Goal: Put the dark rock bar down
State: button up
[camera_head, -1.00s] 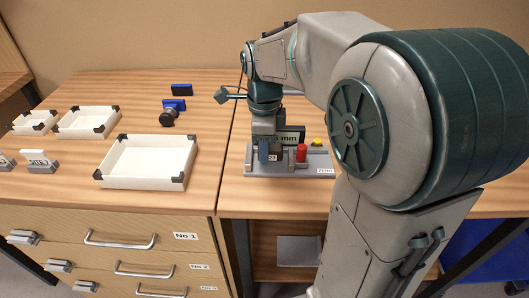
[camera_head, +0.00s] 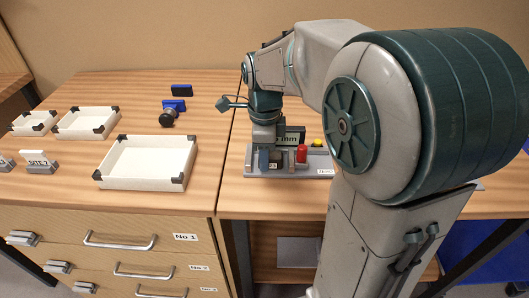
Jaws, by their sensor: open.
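My gripper (camera_head: 267,157) is low over the grey measuring stand (camera_head: 312,172) on the right-hand table. It points down, and its jaws are open. A dark upright piece (camera_head: 263,159) shows at the jaws, just above the stand's plate. I cannot tell whether it is the dark rock bar or a finger, or whether it touches the plate. The stand has a display (camera_head: 291,137) reading "mm", partly hidden by my gripper, a red button (camera_head: 301,153) and a yellow button (camera_head: 317,143).
The left table holds a large white tray (camera_head: 142,184), smaller trays (camera_head: 88,134) (camera_head: 34,132), a "SITE 7" sign (camera_head: 38,164), a black block (camera_head: 181,94), a blue block (camera_head: 174,104) and a round dark knob (camera_head: 167,120). Wood in front of the stand is clear.

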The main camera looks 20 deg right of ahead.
notch_tip(320, 180, up, 11)
jog(key=p, duration=0.2)
jog(key=s+f+n, duration=0.3)
jog(key=s+n, duration=0.1)
jog(key=n, duration=0.2)
jog(key=s+f+n+t, duration=0.1)
jog(key=s+f+n, duration=0.3)
jog(key=n, duration=0.3)
jog(key=s+f+n+t, duration=0.1)
jog(key=s+f+n, duration=0.2)
jog(key=s+n, duration=0.2)
jog(key=shift+a+f+n, duration=0.15)
jog(key=shift+a+n, duration=0.05)
jog(key=shift+n, duration=1)
jog(key=shift+s+f+n, duration=0.35)
jog(key=shift+s+n, duration=0.05)
jog(key=shift+n, duration=0.2)
